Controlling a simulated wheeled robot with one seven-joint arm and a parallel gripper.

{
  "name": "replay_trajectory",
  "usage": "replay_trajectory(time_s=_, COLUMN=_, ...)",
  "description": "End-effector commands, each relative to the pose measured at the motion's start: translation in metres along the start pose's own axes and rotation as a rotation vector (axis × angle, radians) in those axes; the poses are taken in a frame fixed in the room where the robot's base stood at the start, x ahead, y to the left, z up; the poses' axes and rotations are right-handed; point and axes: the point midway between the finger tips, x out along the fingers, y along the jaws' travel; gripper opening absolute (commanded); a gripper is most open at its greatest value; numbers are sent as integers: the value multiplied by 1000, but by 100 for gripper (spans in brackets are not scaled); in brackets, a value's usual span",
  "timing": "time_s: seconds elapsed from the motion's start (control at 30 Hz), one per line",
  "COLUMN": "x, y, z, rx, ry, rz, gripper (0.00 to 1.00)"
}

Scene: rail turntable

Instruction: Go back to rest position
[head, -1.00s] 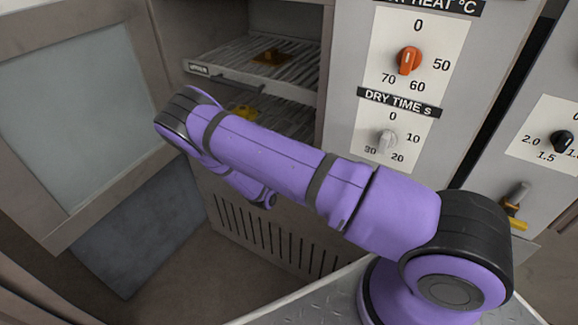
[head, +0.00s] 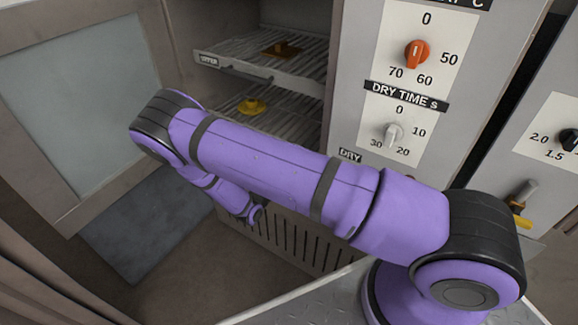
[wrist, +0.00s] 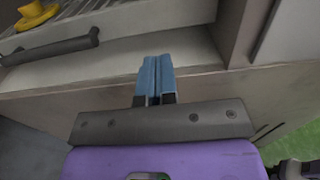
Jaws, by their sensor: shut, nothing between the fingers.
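My gripper shows in the wrist view (wrist: 156,80), with its two blue fingers pressed together and nothing between them. It is in front of the grey front edge of the cabinet, below and right of a dark bar handle (wrist: 50,48). In the head view my purple arm reaches left across the picture and folds down at its far end. The gripper itself is hidden there behind the arm.
An open cabinet holds an upper rack (head: 263,72) with an orange-brown piece (head: 283,49) and a lower rack with a yellow piece (head: 252,106). Its open door (head: 75,90) stands left. The control panel has an orange knob (head: 417,53) and a grey knob (head: 393,134). Floor shows below.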

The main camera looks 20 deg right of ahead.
Motion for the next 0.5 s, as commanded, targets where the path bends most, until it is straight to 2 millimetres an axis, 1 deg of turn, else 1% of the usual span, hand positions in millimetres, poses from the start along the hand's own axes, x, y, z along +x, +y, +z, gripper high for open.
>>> replay_trajectory(time_s=0.03, x=-8, y=0, z=0, rx=-1, ry=1, rz=3, gripper=0)
replay_trajectory(time_s=0.1, x=-16, y=0, z=0, rx=0, ry=0, rz=1, gripper=0)
replay_trajectory(time_s=0.2, x=-24, y=0, z=0, rx=-1, ry=-1, rz=1, gripper=0)
replay_trajectory(time_s=0.4, x=-28, y=0, z=0, rx=0, ry=0, rz=0, gripper=0)
replay_trajectory(time_s=0.5, x=-27, y=0, z=6, rx=12, ry=5, rz=-15, gripper=0)
